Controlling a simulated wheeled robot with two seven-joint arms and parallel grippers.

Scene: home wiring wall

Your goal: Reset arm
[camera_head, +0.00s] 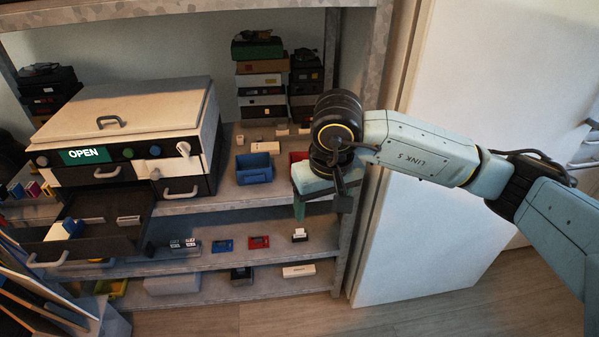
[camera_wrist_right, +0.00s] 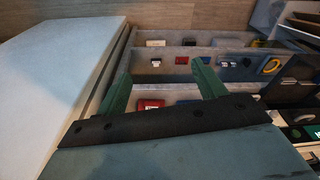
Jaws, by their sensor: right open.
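My right arm (camera_head: 420,150) comes in from the right and reaches across to the shelf. My right gripper (camera_head: 299,208) hangs in front of the shelf's right side, its green fingers pointing down. In the right wrist view the two green fingers of the gripper (camera_wrist_right: 163,85) stand wide apart with nothing between them. The gripper is open and empty. My left gripper is in neither view.
A metal shelf (camera_head: 220,207) holds a blue bin (camera_head: 254,170), a partly hidden red bin (camera_head: 297,157) and small parts. A case marked OPEN (camera_head: 120,130) has a drawer (camera_head: 100,222) pulled out. A white door panel (camera_head: 440,220) stands right; the floor (camera_head: 240,318) in front is clear.

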